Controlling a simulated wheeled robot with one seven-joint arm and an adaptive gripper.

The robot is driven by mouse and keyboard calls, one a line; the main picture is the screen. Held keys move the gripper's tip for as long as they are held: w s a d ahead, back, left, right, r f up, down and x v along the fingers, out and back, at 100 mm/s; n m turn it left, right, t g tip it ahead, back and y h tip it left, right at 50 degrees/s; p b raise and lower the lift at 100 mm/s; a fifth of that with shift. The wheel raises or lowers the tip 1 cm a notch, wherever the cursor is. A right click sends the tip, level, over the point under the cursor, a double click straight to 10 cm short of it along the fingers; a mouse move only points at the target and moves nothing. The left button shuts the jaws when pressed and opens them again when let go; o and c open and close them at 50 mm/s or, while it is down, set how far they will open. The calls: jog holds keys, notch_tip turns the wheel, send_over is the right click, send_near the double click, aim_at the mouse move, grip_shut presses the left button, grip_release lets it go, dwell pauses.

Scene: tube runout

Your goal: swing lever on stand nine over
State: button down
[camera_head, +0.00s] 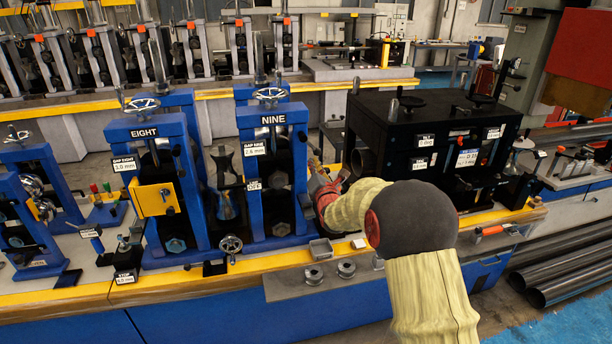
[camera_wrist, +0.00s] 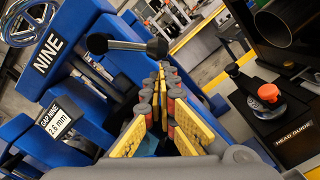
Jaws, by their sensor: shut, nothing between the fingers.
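Stand nine (camera_head: 283,185) is a blue upright frame with a NINE plate, left of my gripper in the head view. In the wrist view its blue frame (camera_wrist: 75,92) fills the left side. A lever (camera_wrist: 125,45) with a grey bar, a dark round end at left and a black knob at right lies across the top middle, beside the stand. My gripper (camera_wrist: 165,72) is shut and empty, its fingertips just below the knob in the picture; I cannot tell whether they touch it. In the head view my gripper (camera_head: 316,172) is at the stand's right side, and the lever is not clearly visible.
Stand eight (camera_head: 195,180), with a yellow door, stands left of stand nine. A black machine (camera_head: 395,130) with an open tube mouth is close on the right. In the wrist view a red-knobbed head guide (camera_wrist: 268,98) is right of my fingers.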

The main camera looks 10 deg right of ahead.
jog(key=shift+d+r+b, duration=0.45)
jog(key=shift+d+b, duration=0.25)
jog(key=shift+b, duration=0.15)
jog(key=shift+d+r+b, duration=0.5)
jog(key=shift+d+b, duration=0.25)
jog(key=shift+b, duration=0.05)
jog(key=shift+d+r+b, duration=0.45)
jog(key=shift+d+b, duration=0.25)
jog(key=shift+b, duration=0.15)
jog(key=shift+d+r+b, duration=0.25)
jog(key=shift+r+b, duration=0.05)
jog(key=shift+b, duration=0.05)
dwell(0.4)
dwell(1.1)
